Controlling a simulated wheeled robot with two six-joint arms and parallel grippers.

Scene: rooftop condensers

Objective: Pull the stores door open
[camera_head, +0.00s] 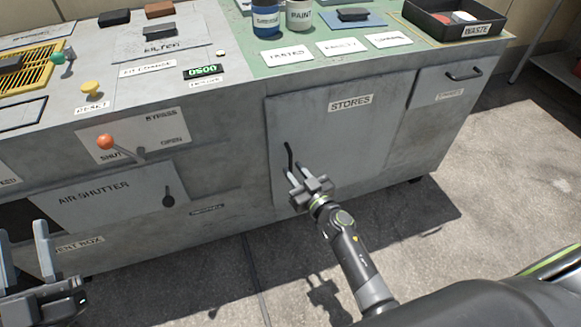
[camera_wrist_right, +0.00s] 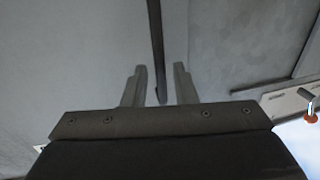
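The stores door (camera_head: 345,140) is a grey panel labelled STORES on the front of the workbench. It looks shut, about flush with the front. Its dark upright bar handle (camera_head: 288,157) is near the door's left edge. My right gripper (camera_head: 297,174) is open at the handle's lower end. In the right wrist view, the handle (camera_wrist_right: 156,45) runs down between the two spread fingers (camera_wrist_right: 158,84), with a gap on each side. My left gripper (camera_head: 24,242) is open and empty at the lower left, away from the door.
Left of the door are the air-shutter panel (camera_head: 105,199) and an orange-knobbed lever (camera_head: 105,142). A smaller drawer with a dark handle (camera_head: 463,76) is to the right. Cups and a black waste tray (camera_head: 430,25) stand on top. The floor before the door is clear.

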